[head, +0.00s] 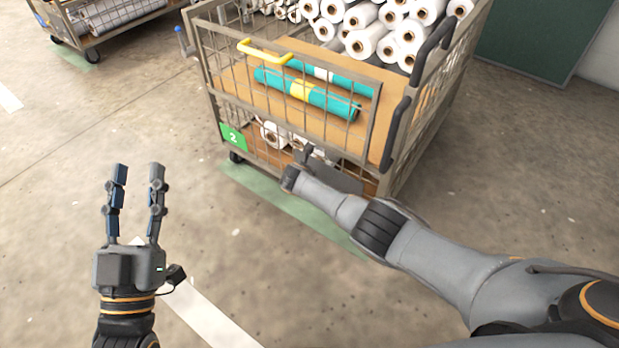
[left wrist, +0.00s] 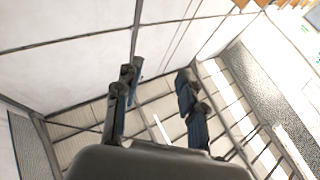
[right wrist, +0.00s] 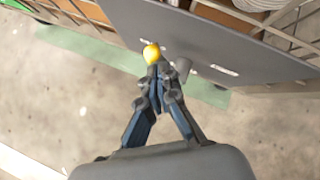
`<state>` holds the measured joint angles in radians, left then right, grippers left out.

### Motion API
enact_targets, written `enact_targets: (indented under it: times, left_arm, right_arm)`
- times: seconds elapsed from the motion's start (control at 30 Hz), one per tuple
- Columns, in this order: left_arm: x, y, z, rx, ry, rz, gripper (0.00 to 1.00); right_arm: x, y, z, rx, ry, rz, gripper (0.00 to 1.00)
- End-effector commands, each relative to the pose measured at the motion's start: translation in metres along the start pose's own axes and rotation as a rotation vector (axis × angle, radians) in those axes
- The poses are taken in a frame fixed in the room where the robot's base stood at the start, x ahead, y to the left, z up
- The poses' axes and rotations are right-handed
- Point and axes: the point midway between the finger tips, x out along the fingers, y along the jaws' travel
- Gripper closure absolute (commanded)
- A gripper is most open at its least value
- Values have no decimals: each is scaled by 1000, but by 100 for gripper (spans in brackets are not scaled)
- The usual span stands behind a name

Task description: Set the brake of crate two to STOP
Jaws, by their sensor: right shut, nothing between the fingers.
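Crate two (head: 372,133) is a wire-mesh cart with a green "2" label (head: 233,138) at its lower front left corner. A grey plate (right wrist: 215,35) on its lower front shows in the right wrist view, with small white markings I cannot read. A yellow knob (right wrist: 151,53) stands before the plate, right at the tips of my right gripper (right wrist: 160,72). Those fingers are shut and empty; I cannot tell whether they touch the knob. In the head view my right wrist hides most of this spot. My left gripper (head: 138,170) is open and empty, left of the crate.
Crate two holds white rolls (head: 385,30) and teal rolls (head: 310,95), with a yellow handle (head: 265,50) on its front mesh and black handles (head: 397,130) at right. Another cart (head: 110,20) stands at upper left. The floor at left is clear.

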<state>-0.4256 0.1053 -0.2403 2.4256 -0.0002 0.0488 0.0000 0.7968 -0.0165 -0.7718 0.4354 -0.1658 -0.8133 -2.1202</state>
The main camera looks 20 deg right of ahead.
Motion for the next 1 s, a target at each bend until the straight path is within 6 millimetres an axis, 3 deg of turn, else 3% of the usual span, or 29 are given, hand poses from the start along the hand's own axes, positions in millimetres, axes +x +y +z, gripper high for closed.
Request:
enact_targets:
  times: [0.6, 1.0]
  left_arm:
    - [-6, -6, 30, 9, -176, -13, 60]
    - [-6, -6, 33, 9, -190, -12, 60]
  right_arm:
    - [-6, -1, 4, 0, 0, 0, 100]
    - [-6, -1, 4, 0, 0, 0, 100]
